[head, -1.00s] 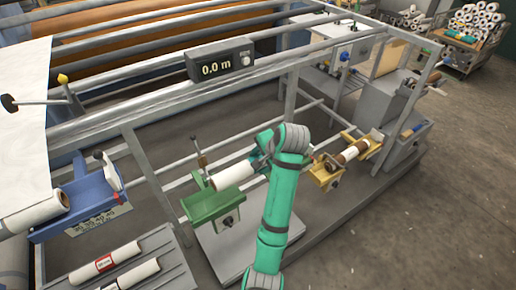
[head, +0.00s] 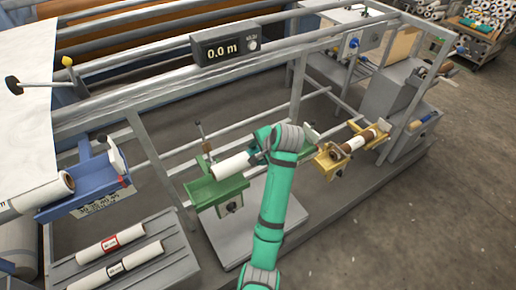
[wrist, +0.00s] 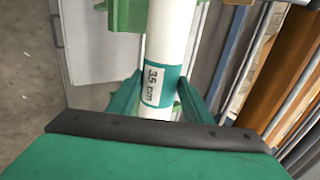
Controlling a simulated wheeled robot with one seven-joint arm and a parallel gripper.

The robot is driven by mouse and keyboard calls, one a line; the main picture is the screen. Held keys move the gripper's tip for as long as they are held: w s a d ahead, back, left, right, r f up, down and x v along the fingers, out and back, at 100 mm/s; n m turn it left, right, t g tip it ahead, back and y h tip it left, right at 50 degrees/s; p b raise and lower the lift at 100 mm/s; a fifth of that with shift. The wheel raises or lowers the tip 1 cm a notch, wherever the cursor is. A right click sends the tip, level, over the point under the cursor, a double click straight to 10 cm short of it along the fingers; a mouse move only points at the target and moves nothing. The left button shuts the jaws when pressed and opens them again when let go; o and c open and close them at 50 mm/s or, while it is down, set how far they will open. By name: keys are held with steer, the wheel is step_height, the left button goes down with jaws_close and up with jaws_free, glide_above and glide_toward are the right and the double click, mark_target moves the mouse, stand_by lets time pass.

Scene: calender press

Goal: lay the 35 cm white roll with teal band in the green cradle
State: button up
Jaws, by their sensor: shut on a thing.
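The white roll (head: 233,165) has a teal band (wrist: 162,86) marked "35 cm", seen in the wrist view. My gripper (wrist: 158,98) is shut on the roll at this band, one finger on each side. In the head view my gripper (head: 259,156) is partly hidden behind my arm. The green cradle (head: 217,192) is under the roll's left end, and a green end piece (head: 305,144) shows right of my arm. The cradle also shows at the top of the wrist view (wrist: 126,16). I cannot tell whether the roll touches the cradle.
A blue cradle (head: 84,184) with a white roll stands at left, a yellow cradle (head: 330,160) with a brown-and-white roll at right. A grey rack (head: 165,268) holds two rolls at front left. Frame rails and a "0.0 m" counter (head: 225,47) are behind.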

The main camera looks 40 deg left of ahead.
steer(key=shift+f, duration=2.05)
steer(key=shift+f, duration=0.45)
steer(key=o, duration=1.5)
steer(key=v, duration=1)
steer(key=shift+s+d+r, duration=0.1)
steer(key=shift+d+r, duration=0.1)
steer(key=shift+r, duration=0.15)
